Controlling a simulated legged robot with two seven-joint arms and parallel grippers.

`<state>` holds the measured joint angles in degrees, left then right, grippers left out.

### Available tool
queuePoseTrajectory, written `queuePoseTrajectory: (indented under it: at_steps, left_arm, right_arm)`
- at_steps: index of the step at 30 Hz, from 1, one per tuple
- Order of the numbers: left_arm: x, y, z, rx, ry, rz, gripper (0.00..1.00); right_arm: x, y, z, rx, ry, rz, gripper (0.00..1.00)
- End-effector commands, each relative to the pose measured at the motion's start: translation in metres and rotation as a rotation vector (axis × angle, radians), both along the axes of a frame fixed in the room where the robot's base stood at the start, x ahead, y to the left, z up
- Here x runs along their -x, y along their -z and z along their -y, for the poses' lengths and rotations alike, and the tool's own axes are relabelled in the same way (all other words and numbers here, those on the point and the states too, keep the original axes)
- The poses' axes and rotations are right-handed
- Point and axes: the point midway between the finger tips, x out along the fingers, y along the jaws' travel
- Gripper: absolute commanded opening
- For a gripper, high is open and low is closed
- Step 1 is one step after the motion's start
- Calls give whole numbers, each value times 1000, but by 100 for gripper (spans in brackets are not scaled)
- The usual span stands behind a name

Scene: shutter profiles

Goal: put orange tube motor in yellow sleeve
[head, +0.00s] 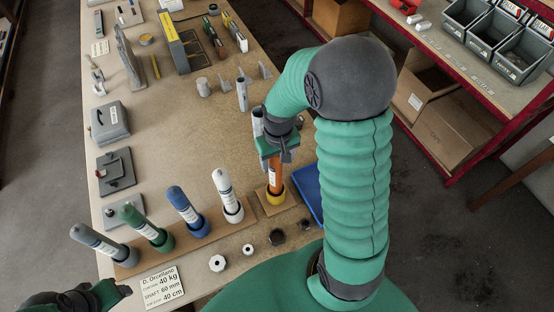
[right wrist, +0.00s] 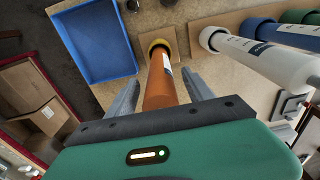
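The orange tube motor (head: 274,174) stands nearly upright with its lower end in the yellow sleeve (head: 276,197). In the right wrist view the orange tube (right wrist: 161,88) runs down to the yellow sleeve's rim (right wrist: 158,43), and its end is hidden inside. My right gripper (head: 277,157) is over the tube's upper part. Its fingers (right wrist: 160,77) stand on both sides of the tube with a visible gap on each side, so it is open. My left gripper (head: 122,291) is at the lower left edge, away from the tube; its finger opening is unclear.
White (head: 226,186), blue (head: 183,204), green (head: 139,222) and grey (head: 92,238) tubes stand in sleeves left of the yellow one. A blue tray (head: 308,188) lies to the right. A label card (head: 162,287) and black and white rings are in front.

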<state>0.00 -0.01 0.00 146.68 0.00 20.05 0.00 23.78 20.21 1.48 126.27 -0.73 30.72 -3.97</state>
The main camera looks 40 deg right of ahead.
Motion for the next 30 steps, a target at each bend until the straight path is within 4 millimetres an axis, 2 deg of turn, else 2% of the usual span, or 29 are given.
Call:
queuePoseTrajectory:
  at_steps: [8,11,18,24,26,29,30]
  left_arm:
    - [0,-1,0,0,0,0,51]
    - [0,3,0,0,0,0,51]
    - [0,11,0,0,0,0,51]
    - [0,14,0,0,0,0,51]
    - [0,14,0,0,0,0,51]
    - [0,14,0,0,0,0,51]
    - [0,14,0,0,0,0,51]
  right_arm:
    - [0,-6,0,1,0,2,60]
    - [0,-21,0,3,0,6,60]
    - [2,-83,0,4,0,8,60]
    - [4,-117,-2,1,-1,2,60]
    - [4,-115,-8,1,-15,4,60]
    - [6,-87,-47,13,-102,41,60]
    - [9,-72,-67,18,-147,65,60]
